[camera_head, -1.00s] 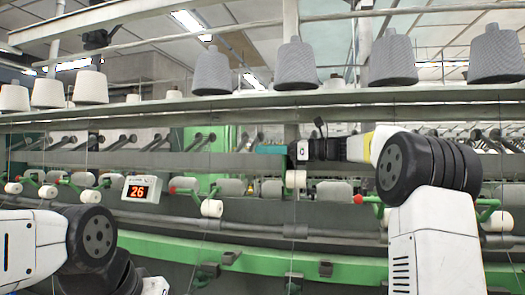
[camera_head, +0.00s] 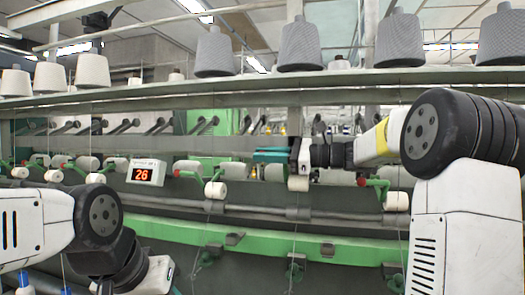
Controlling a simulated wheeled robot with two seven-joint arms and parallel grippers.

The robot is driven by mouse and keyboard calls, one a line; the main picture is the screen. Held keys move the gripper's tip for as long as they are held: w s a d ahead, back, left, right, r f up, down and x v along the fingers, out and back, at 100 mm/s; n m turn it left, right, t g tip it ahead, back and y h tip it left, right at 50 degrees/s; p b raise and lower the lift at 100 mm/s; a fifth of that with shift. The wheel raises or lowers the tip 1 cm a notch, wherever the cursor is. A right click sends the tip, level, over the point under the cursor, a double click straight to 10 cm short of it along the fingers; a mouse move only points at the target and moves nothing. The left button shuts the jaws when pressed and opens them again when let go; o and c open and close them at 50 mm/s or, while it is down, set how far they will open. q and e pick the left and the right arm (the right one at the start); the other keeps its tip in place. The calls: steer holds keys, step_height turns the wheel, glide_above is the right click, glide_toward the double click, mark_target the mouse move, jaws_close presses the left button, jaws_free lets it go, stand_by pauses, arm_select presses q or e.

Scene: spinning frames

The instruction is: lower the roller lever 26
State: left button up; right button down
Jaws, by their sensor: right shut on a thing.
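The display reading 26 (camera_head: 146,172) hangs on the machine front, left of the middle. To its right, my right gripper (camera_head: 262,156) reaches in from the right with teal fingers pointing left. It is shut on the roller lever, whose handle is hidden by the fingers. That lever's white roller (camera_head: 298,184) shows just below the gripper, slightly higher than the rollers on either side. My left arm is at the lower left, and its gripper is not in view.
A neighbouring lever with a red knob (camera_head: 177,172) and white roller (camera_head: 215,189) is on the left. Another roller (camera_head: 397,200) is on the right, near my right arm. Grey yarn cones (camera_head: 301,45) stand on the shelf above. A green rail (camera_head: 262,243) runs below.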

steer(key=c, duration=1.4)
jaws_free()
steer(key=shift+c, duration=0.2)
steer(key=v, duration=0.8)
steer(key=v, duration=0.9)
steer(key=shift+w, duration=0.1)
